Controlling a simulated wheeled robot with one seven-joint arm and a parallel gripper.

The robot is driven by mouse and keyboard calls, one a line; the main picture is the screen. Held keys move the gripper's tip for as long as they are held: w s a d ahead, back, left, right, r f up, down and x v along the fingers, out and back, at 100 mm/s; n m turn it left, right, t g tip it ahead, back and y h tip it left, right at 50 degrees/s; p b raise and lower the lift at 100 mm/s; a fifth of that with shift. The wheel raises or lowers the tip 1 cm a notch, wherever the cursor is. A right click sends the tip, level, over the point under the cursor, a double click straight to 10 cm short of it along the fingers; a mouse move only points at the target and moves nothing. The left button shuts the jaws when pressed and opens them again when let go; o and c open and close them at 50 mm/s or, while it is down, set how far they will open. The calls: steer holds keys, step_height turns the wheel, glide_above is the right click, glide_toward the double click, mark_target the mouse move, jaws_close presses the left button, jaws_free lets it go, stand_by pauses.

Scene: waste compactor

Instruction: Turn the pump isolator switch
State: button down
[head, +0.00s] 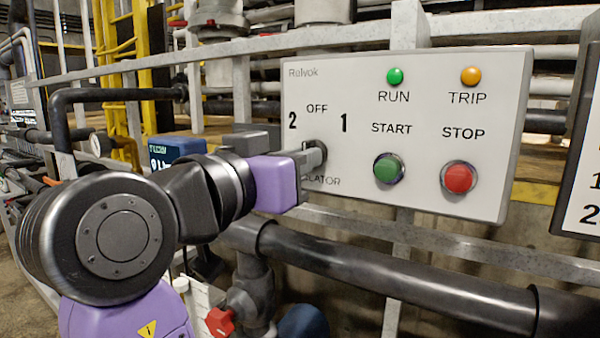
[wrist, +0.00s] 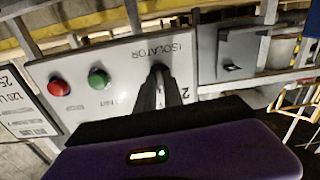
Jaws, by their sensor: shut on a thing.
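The pump isolator switch (head: 322,152) is a small dark knob on the lower left of a white control panel (head: 430,210). The labels 2, OFF and 1 stand above it, and ISOLATOR is partly hidden below. My gripper (head: 314,158) reaches it from the left and is shut on the knob. In the wrist view, where the panel looks turned over, my gripper's dark fingers (wrist: 160,92) close on the knob (wrist: 159,70). The fingers cover most of the knob, so I cannot tell which label it points to.
On the panel right of the switch are a green START button (head: 388,169), a red STOP button (head: 458,177), a green RUN lamp (head: 395,76) and an orange TRIP lamp (head: 470,76). A dark pipe (head: 400,282) runs below. A grey rail (head: 270,48) passes behind.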

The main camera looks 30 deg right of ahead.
steer(key=shift+m, duration=0.3)
stand_by(0.4)
steer(key=c, duration=1.5)
jaws_free()
steer(key=shift+o, duration=0.2)
steer(key=b+v, duration=0.1)
steer(key=v, duration=0.7)
